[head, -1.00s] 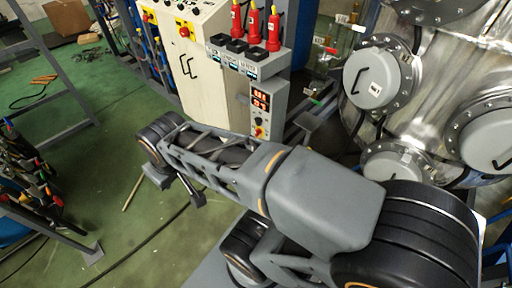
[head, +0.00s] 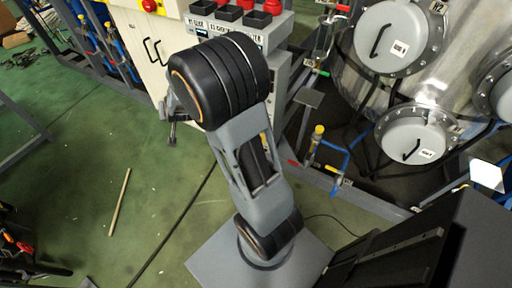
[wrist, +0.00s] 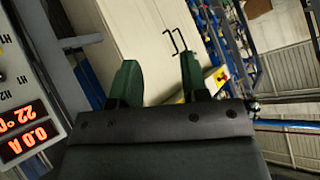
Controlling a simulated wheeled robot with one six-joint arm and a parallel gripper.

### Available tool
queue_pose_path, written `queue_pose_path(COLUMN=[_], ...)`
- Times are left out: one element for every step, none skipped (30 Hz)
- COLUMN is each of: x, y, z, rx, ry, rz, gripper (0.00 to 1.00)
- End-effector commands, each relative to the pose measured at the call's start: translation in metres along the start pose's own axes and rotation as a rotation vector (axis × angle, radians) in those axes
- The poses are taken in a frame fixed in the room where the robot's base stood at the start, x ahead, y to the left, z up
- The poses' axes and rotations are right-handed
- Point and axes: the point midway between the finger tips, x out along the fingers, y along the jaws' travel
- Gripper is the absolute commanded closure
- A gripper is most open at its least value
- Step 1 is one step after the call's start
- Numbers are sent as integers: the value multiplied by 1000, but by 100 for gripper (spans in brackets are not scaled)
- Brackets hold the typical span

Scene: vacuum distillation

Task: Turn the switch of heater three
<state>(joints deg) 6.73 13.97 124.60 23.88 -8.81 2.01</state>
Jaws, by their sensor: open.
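In the wrist view a grey control panel (wrist: 55,120) with red lit digits, about "0.0 A" and "22 °C", stands at the left edge. It carries labels like H1 and H2. No switch can be made out clearly as heater three's. In the head view my arm hides most of this panel. My gripper (wrist: 158,82) has its two dark green fingers apart with nothing between them. It points past the panel toward a cream cabinet (wrist: 135,25). In the head view only a small part of the gripper shows, left of my arm.
The cream cabinet (head: 130,32) with black handles stands behind my arm. A steel vessel (head: 435,90) with round flanged covers fills the right. Green floor (head: 75,160) at left is mostly clear, with a thin stick (head: 120,200).

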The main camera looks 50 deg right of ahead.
Motion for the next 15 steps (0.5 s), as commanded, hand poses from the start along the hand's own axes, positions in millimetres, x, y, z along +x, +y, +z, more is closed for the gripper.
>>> queue_pose_path(x=[46,65,90,108,124,143,156,168,181,189,196,203,207,210,213], y=[26,40,59,75,92,114,130,148,170,186,202,221,235,247,263], z=[20,24,31,38,46,58,67,78,92,103,114,130,141,152,166], rx=[49,78,112,136,156,179,191,201,209,211,211,206,200,193,180], ry=[48,90,145,186,227,282,323,362,413,450,485,530,561,591,628], rz=[52,85,131,169,209,265,307,351,409,452,495,550,589,627,675], gripper=[58,58,58,58,58,58,58,58,58,58,58,58,58,58,58])
